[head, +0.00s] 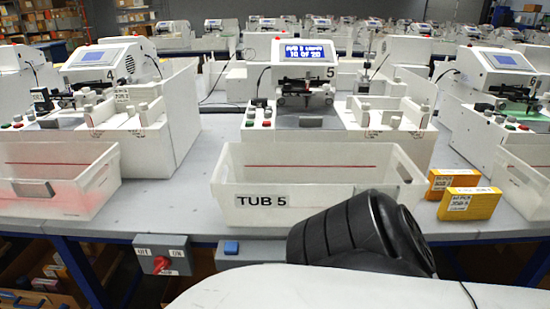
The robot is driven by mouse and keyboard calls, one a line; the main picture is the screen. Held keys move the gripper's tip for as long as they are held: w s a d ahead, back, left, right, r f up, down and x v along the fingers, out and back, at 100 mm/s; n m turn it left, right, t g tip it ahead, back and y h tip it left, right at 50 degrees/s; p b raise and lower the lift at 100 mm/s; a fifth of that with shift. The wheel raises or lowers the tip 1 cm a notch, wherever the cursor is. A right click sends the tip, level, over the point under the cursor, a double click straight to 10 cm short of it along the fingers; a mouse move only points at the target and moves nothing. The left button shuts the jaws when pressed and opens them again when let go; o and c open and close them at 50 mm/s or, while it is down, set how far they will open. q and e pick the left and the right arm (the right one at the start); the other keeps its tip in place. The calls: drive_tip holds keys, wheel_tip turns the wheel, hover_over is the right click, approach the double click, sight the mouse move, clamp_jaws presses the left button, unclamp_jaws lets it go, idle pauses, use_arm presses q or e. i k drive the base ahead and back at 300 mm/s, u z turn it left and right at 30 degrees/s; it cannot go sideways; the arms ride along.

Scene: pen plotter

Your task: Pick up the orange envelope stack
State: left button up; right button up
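Two orange stacks (469,204) with white printed labels lie on the grey table just right of the white tub marked TUB 5 (345,203). The nearer one lies flat close to the front edge. The other orange stack (438,184) sits just behind it and to its left, partly covered by the nearer one. Neither of my grippers shows in the head view. A black rounded part, which looks like a piece of my own arm, stands in front of the tub's lower right and hides part of it.
Machine 5 (305,75) stands behind the tub, with its display lit. Machine 4 and another tub (30,160) are at left; machine 6 (500,75) is at right. A red switch (161,264) and blue button (231,247) are on the table's front.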

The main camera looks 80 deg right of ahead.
sight(439, 180)
drive_tip(key=u, duration=0.25)
drive_tip(key=k, duration=2.2)
drive_tip(key=z, duration=0.4)
